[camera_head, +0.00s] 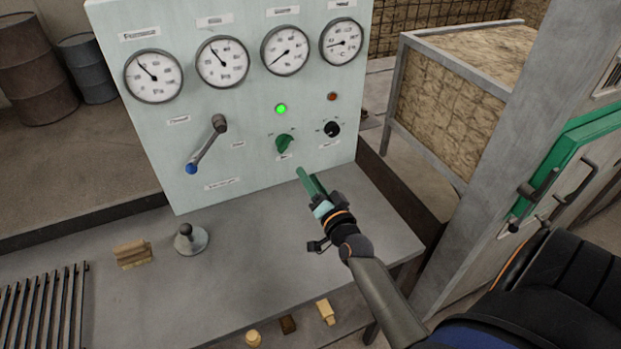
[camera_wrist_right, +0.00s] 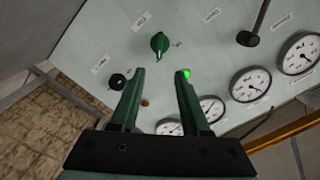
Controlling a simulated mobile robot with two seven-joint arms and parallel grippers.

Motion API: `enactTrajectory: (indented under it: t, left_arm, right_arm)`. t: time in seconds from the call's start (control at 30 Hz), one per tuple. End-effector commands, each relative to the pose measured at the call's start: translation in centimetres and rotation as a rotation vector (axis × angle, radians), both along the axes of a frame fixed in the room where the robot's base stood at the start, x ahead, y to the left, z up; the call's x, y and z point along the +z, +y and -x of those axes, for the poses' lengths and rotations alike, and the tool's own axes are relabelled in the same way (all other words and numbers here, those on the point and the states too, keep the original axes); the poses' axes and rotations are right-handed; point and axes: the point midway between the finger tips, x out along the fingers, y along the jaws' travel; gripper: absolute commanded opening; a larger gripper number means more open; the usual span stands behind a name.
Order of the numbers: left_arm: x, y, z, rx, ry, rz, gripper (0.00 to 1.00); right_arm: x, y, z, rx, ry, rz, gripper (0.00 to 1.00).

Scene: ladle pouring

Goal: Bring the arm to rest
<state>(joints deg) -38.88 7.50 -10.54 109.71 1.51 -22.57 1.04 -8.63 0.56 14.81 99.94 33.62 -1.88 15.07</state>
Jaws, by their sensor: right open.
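My right gripper (camera_head: 307,182) reaches in from the lower right and stands in front of the lower part of the pale green control panel (camera_head: 240,130). In the right wrist view its two green fingers (camera_wrist_right: 160,75) are apart with nothing between them. The green knob (camera_head: 284,144) on the panel is just beyond the fingertips; in the right wrist view the knob (camera_wrist_right: 160,43) shows clear of both fingers. The green lamp (camera_head: 281,109) above the knob is lit. My left gripper does not show.
A lever with a blue tip (camera_head: 192,168) sticks out from the panel. A grey stand with a ball top (camera_head: 190,238), a small wooden block (camera_head: 132,253) and a grate (camera_head: 42,305) are on the bench. A grey post (camera_head: 490,170) and green-framed door (camera_head: 560,165) stand at right.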

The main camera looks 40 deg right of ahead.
Motion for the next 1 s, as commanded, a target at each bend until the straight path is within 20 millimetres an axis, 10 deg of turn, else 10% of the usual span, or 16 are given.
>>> enactTrajectory:
  t: [0.57, 0.77, 1.0]
  left_arm:
    - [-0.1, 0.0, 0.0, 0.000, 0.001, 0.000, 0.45]
    - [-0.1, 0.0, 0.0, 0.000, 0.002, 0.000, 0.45]
    - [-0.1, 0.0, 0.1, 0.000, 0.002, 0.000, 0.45]
  right_arm:
    - [-0.4, 1.0, 0.1, 0.036, 0.037, 0.023, 0.46]
    - [-2.9, 7.1, 2.5, 0.256, 0.283, 0.180, 0.46]
    - [-7.0, 13.5, 10.7, 0.549, 0.693, 0.435, 0.46]
